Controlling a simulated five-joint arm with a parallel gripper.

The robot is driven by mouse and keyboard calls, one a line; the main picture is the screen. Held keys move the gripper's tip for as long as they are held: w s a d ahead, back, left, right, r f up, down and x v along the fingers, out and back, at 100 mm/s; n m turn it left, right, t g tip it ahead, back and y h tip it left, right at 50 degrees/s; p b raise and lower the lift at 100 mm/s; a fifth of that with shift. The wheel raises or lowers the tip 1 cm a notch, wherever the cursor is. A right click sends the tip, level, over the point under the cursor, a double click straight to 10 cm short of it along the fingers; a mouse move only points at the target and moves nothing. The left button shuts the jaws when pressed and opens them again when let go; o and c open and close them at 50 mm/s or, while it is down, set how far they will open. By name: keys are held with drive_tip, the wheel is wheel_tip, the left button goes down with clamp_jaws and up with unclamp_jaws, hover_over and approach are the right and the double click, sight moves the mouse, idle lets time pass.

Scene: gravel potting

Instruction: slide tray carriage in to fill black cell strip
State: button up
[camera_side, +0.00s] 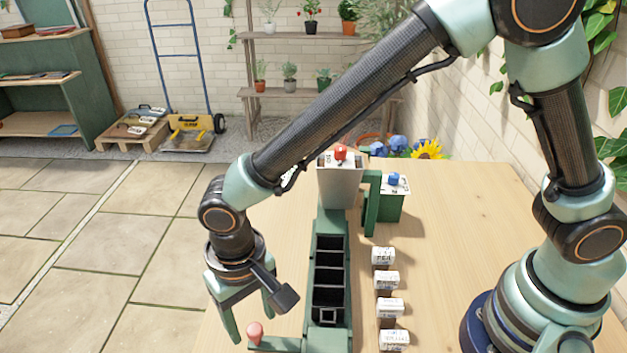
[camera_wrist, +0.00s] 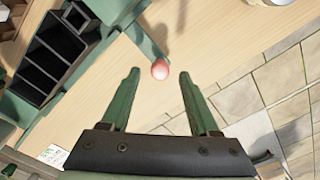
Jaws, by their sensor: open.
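The black cell strip (camera_side: 329,272) lies in the green tray carriage (camera_side: 327,342) on the wooden table. Its open cells look dark and empty, and one cell near the front holds a small square shape. A pink knob (camera_side: 254,331) stands at the left end of the carriage's green side arm. My gripper (camera_side: 254,328) is open, with its green fingers pointing down around the knob's area. In the wrist view the knob (camera_wrist: 160,70) shows between and slightly beyond the fingertips (camera_wrist: 157,77); contact cannot be told. The strip (camera_wrist: 45,60) is at upper left there.
A grey hopper (camera_side: 340,185) with a red knob stands behind the strip. A green box (camera_side: 388,208) with a blue knob is to its right. Several white-labelled blocks (camera_side: 387,281) line the strip's right side. The table's left edge is close to my gripper.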

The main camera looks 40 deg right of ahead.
drive_tip(key=shift+f, duration=0.95)
clamp_jaws()
drive_tip(key=shift+r, duration=0.1)
idle(0.7)
